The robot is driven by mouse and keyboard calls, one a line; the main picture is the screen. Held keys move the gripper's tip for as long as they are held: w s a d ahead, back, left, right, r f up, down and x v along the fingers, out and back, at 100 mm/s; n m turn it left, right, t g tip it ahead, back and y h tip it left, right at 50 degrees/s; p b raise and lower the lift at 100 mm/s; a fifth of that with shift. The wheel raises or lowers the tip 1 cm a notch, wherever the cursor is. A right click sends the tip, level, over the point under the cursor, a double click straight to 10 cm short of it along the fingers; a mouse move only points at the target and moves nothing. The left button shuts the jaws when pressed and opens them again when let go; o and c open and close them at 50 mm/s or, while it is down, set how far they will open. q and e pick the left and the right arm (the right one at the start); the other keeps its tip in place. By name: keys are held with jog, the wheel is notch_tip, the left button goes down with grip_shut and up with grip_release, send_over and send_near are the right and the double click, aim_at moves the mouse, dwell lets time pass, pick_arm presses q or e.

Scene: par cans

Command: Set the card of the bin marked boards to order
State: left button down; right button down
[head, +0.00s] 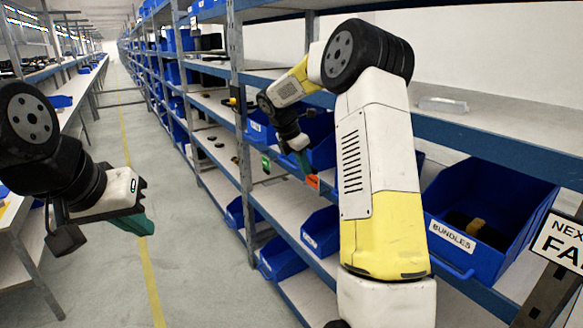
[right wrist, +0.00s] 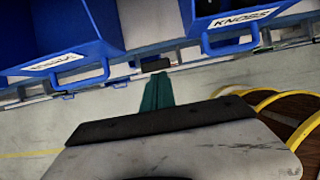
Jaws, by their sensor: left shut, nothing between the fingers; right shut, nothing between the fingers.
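My right gripper (head: 302,158) is shut and empty, at the front of the middle shelf beside a blue bin (head: 322,150). An orange card (head: 313,181) hangs on the shelf edge just below its fingertips. I cannot tell whether they touch. A green card (head: 266,163) hangs further left on the same edge. In the right wrist view the shut teal fingers (right wrist: 158,92) point at a small dark piece (right wrist: 156,64) on the shelf edge, between two labelled blue bins. No label reading boards is legible. My left gripper (head: 137,222) is shut and empty over the aisle.
A large blue bin marked bundles (head: 455,235) stands on the shelf at right. More blue bins stand on the lower shelf (head: 320,232). A steel upright (head: 241,130) is left of my right gripper. The aisle floor (head: 190,230) is clear. A work table stands far left.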

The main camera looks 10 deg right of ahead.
jog(key=shift+d+r, duration=0.2)
jog(key=shift+d, duration=0.05)
jog(key=a+f+v, duration=0.1)
jog(key=a+v, duration=0.1)
jog(key=v, duration=1)
jog(key=s+r+m+y, duration=0.1)
jog(key=s+r+m, duration=0.35)
jog(key=s, duration=0.45)
jog(key=s+a+f+m+t+y, duration=0.1)
jog(key=s+f+m+t+y, duration=0.1)
jog(key=s+m, duration=0.6)
jog(key=s+a+f+m+t+y, duration=0.2)
jog(key=s+m, duration=0.7)
jog(key=s, duration=0.7)
jog(key=shift+a+f+y, duration=0.2)
jog(key=shift+f+y, duration=0.45)
jog(key=shift+y, duration=0.25)
